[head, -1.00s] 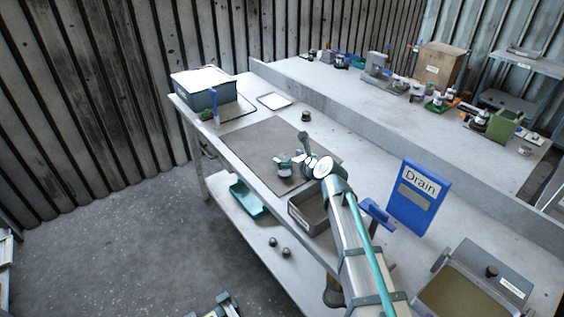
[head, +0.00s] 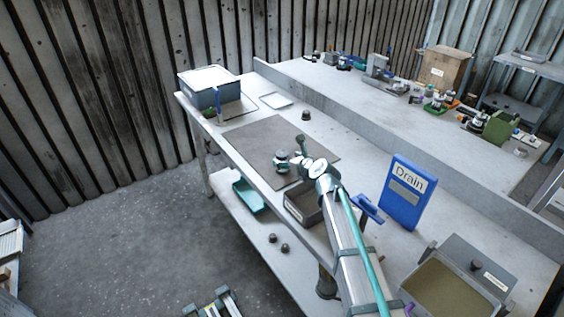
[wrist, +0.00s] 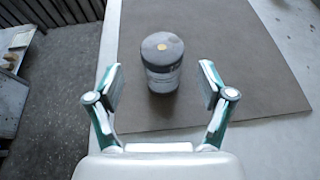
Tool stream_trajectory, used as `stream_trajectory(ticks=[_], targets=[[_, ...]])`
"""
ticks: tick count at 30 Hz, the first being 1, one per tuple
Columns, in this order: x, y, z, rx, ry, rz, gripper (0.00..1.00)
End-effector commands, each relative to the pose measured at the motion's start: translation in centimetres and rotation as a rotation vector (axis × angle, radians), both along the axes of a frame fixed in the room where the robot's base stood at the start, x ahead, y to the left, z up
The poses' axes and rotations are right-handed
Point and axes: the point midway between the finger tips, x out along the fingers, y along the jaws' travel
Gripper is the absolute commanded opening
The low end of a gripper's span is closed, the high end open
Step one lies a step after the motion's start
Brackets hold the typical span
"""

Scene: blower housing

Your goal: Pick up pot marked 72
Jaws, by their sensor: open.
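A dark grey cylindrical pot (wrist: 162,62) with a yellow dot on its lid stands upright on the brown mat (wrist: 215,60) in the wrist view. Its side has a pale marking too small to read. My gripper (wrist: 160,88) is open, with one finger to each side of the pot's near end in the picture. The fingers are apart from the pot and nothing is held. In the head view my gripper (head: 290,163) is over the mat's front part, and it largely hides the pot there.
Another small dark pot (head: 306,115) stands behind the mat. A grey open bin (head: 303,206) and a blue Drain sign (head: 406,192) are to the right. A lidded box (head: 209,87) is at the far left. Two small dark pots (head: 272,238) sit on the lower shelf.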

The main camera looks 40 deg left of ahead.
Motion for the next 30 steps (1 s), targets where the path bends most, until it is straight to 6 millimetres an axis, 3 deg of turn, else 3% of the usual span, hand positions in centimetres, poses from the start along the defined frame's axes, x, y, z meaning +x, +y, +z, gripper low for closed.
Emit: stream_trajectory(ticks=[12, 21, 30], targets=[[1.8, 4.0, -1.7, 0.000, 0.000, 0.001, 0.80], [1.9, 4.2, -2.1, 0.000, 0.000, 0.000, 0.78], [1.9, 4.2, -2.1, 0.000, 0.000, 0.000, 0.28]])
